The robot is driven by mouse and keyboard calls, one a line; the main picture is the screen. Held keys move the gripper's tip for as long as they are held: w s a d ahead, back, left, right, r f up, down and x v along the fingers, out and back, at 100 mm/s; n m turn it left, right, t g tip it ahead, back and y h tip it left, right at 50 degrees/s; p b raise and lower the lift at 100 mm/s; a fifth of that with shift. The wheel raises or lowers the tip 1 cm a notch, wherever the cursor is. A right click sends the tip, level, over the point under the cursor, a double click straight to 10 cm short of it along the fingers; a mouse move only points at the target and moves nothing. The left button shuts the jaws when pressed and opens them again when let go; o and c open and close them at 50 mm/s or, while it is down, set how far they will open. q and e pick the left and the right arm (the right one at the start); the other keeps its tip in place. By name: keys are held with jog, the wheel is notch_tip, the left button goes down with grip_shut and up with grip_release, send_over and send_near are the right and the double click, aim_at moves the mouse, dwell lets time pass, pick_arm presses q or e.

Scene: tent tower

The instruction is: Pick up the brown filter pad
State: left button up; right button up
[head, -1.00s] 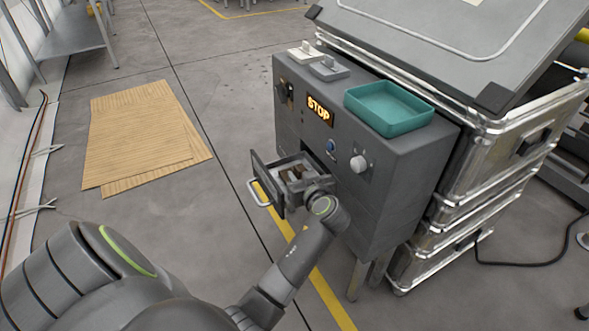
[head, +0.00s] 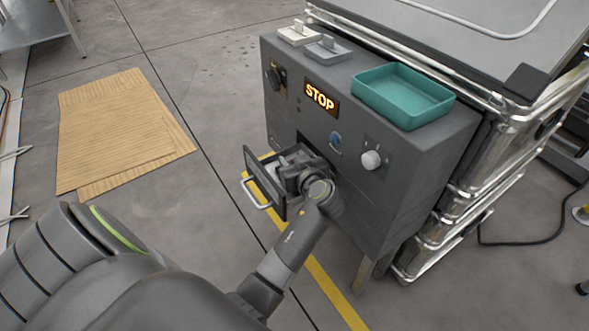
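A drawer (head: 264,183) with a pale handle stands open at the front of the dark grey cabinet (head: 400,190). My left gripper (head: 294,177) is over the drawer, low at its opening, and my wrist covers much of its inside. I cannot see the fingertips clearly, so I cannot tell whether they are open or shut. The brown filter pad cannot be made out now; the gripper hides most of the drawer's inside. My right gripper is not in view.
On the cabinet top are a teal tray (head: 402,112), a white handled piece (head: 298,34) and a grey handled piece (head: 328,49). A lit STOP sign (head: 320,96) and a knob (head: 371,160) are on its front. Cardboard sheets (head: 120,135) lie on the floor at left.

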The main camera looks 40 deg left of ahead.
pick_arm(q)
grip_shut()
jog(key=shift+r, duration=0.15)
